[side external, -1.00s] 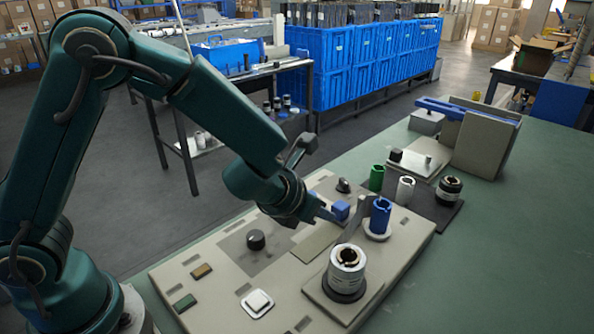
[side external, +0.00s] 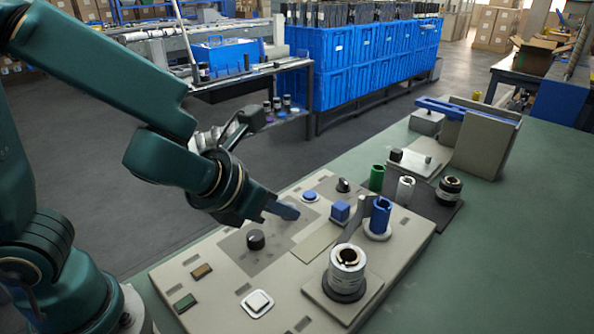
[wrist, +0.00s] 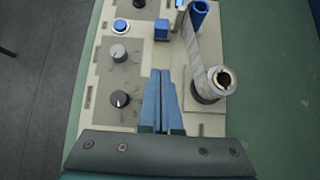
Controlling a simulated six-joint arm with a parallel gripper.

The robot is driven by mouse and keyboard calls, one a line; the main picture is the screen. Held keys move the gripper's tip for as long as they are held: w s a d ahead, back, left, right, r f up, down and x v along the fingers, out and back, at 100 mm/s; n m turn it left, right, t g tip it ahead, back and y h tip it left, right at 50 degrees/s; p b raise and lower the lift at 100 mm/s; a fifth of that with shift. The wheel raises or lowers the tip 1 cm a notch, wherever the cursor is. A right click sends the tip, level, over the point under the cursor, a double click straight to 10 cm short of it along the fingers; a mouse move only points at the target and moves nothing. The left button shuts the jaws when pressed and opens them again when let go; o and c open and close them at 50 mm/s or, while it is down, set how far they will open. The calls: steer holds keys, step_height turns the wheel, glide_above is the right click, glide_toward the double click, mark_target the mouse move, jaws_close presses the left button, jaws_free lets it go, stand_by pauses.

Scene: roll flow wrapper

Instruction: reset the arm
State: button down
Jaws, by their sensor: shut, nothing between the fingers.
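My gripper (side external: 284,210) is shut and empty, held above the left part of the beige control panel (side external: 228,284). In the wrist view my gripper (wrist: 164,76) shows its two blue fingers pressed together over the panel. A silver roll (side external: 347,266) stands on a black base at the panel's front right. A blue spool (side external: 380,214) stands on a round white base behind it. A grey strip runs between them. A blue block (side external: 339,210) sits left of the spool. A blue round button (side external: 309,196) lies beyond the gripper.
Black knobs (side external: 256,239) and a white square button (side external: 257,302) rise from the panel. A dark tray (side external: 436,213) holds green, white and black-and-silver spools. A grey stand (side external: 484,142) is at the back. The green table (side external: 530,250) is clear at right.

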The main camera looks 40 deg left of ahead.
steer(key=s+a+r+n+y, duration=0.1)
steer(key=s+a+r+n, duration=0.15)
steer(key=a+n, duration=0.4)
steer(key=s+a+r+n+y, duration=0.2)
steer(key=a+r+n, duration=0.1)
steer(key=n, duration=0.6)
steer(key=s+d+f+n+g+h, duration=0.1)
steer(key=s+n, duration=0.3)
steer(key=n, duration=0.6)
steer(key=s+d+n+g+h, duration=0.2)
steer(key=s+d+n, duration=0.1)
steer(key=n, duration=0.7)
steer(key=shift+s+f, duration=0.35)
steer(key=shift+s, duration=0.15)
steer(key=shift+n, duration=0.25)
